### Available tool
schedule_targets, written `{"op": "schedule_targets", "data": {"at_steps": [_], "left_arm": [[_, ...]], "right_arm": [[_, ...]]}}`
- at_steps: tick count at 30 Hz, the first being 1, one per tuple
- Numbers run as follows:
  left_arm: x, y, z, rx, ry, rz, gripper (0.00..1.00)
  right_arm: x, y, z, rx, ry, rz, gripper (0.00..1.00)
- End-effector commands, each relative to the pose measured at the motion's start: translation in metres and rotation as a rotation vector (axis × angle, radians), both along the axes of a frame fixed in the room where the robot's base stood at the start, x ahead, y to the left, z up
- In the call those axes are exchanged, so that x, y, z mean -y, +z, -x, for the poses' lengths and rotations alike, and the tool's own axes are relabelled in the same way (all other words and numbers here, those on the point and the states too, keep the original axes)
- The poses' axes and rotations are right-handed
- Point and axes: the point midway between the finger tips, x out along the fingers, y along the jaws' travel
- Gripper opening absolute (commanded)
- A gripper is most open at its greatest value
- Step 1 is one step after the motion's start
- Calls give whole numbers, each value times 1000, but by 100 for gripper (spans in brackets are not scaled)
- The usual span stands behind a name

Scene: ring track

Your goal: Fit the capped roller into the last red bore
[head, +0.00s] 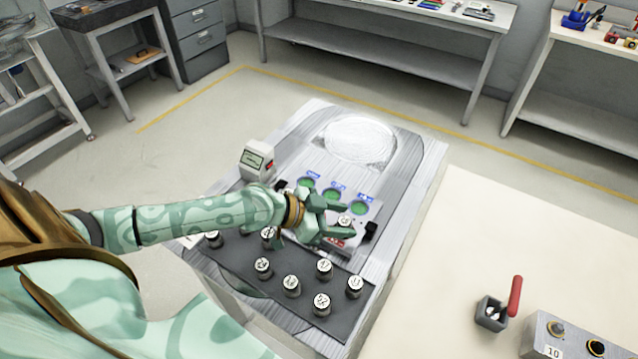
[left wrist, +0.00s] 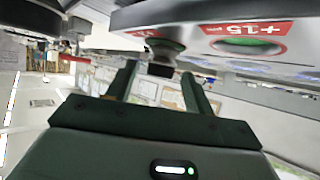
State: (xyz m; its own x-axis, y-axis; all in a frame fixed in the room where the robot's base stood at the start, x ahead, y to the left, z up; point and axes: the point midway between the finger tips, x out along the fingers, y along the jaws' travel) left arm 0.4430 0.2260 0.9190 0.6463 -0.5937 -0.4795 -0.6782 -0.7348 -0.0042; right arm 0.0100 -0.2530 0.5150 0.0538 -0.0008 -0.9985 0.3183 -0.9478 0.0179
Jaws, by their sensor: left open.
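A capped roller (head: 345,222) with a white marked top shows at my left gripper (head: 334,217), over the near, red-labelled side of the panel (head: 318,222). In the left wrist view the dark roller (left wrist: 163,56) sits at a red-labelled spot on the panel, beside a green bore (left wrist: 248,45) marked +15. My left gripper (left wrist: 160,78) is open, with a finger on each side of the roller's near end and gaps showing. How deep the roller sits is hidden. Green bores (head: 332,196) with blue labels line the panel's far side. My right gripper is not in view.
A dark tray (head: 240,262) with several white-capped rollers lies in front of the panel. A small device with a screen (head: 257,160) stands behind left. A white table (head: 455,240) at right holds a red-handled lever (head: 514,297) and a grey box (head: 570,338).

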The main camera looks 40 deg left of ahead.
Motion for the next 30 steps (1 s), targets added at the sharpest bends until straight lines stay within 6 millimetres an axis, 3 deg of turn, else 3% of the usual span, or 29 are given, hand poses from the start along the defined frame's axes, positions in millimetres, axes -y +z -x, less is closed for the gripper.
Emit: {"op": "schedule_targets", "data": {"at_steps": [10, 18, 30], "left_arm": [[-47, 36, 53, -7, -6, -8, 52], [-61, 47, 67, -4, -4, -3, 52], [-62, 51, 69, -3, -2, 0, 52]], "right_arm": [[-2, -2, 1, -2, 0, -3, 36], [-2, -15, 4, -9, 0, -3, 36], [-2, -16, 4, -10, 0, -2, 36]]}}
